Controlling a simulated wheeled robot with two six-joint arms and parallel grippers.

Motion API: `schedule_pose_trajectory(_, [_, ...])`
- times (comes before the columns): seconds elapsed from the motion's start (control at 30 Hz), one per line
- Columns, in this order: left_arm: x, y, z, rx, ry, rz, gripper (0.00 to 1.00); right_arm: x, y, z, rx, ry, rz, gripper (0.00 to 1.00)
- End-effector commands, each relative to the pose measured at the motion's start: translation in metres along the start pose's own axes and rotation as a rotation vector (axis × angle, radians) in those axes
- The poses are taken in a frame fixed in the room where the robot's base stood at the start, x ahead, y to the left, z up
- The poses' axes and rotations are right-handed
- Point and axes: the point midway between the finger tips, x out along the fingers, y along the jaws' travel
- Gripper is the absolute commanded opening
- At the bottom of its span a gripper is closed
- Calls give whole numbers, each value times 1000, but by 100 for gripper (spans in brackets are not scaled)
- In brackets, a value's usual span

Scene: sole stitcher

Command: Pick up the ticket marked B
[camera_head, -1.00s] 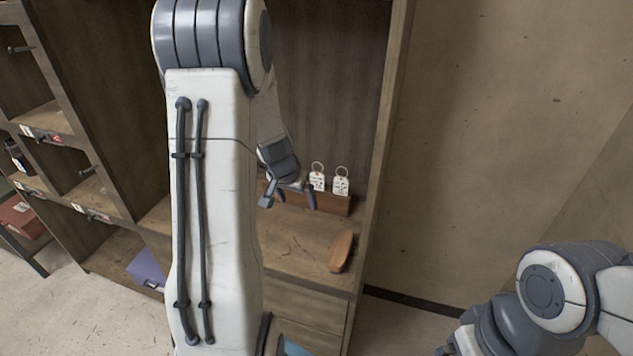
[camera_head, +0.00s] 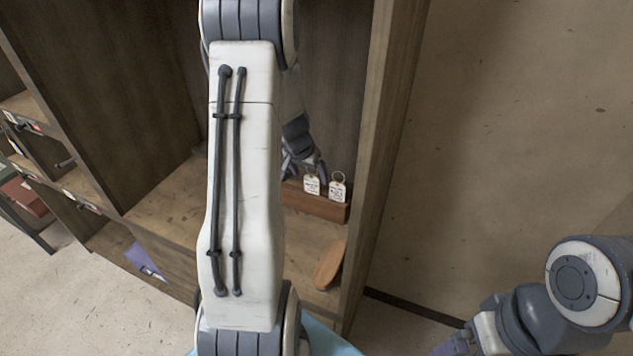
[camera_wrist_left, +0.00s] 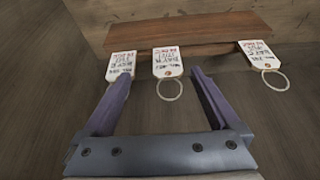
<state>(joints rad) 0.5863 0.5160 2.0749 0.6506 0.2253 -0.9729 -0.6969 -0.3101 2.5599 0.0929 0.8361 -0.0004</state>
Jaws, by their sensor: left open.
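Small white tickets with key rings stand along a reddish wooden block (camera_head: 318,203) on the cabinet shelf. Two show in the head view, a middle one (camera_head: 312,185) and a right one (camera_head: 337,189). The left wrist view shows three: left (camera_wrist_left: 121,66), middle (camera_wrist_left: 167,62) and right (camera_wrist_left: 260,55). Their print is too small for me to tell which is B. My left gripper (camera_wrist_left: 161,75) is open and empty. Its fingers point at the block, with the middle ticket's ring between them and the left ticket beside the left finger. My right gripper (camera_head: 452,345) is partly cut off at the bottom.
A brown oval object (camera_head: 330,265) lies on the shelf in front of the block. The cabinet's right side panel (camera_head: 385,130) stands close to the tickets. A purple item (camera_head: 143,258) sits low at the left. The shelf left of my arm is clear.

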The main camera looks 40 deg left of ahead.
Motion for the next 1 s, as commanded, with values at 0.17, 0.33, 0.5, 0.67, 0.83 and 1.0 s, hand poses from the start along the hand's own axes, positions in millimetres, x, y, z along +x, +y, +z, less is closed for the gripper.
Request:
schedule_pose_trajectory(0.17, [28, -8, 4, -12, -2, -4, 95, 8, 1, 1, 0, 0, 0, 95])
schedule_pose_trajectory(0.33, [38, -10, 4, -14, -2, -6, 95, 9, 1, 1, 0, 0, 0, 95])
schedule_pose_trajectory(0.5, [64, -12, 4, -13, -3, -4, 95, 12, 1, 1, 0, 0, 0, 95])
schedule_pose_trajectory(0.67, [83, -11, 2, -10, -1, -5, 95, 16, 1, 1, 0, 0, 0, 95])
schedule_pose_trajectory(0.83, [85, -11, 2, -9, 0, -5, 95, 16, 1, 1, 0, 0, 0, 95])
schedule_pose_trajectory(1.0, [85, -10, 2, -9, 0, -4, 76, 16, 1, 1, 0, 0, 0, 95])
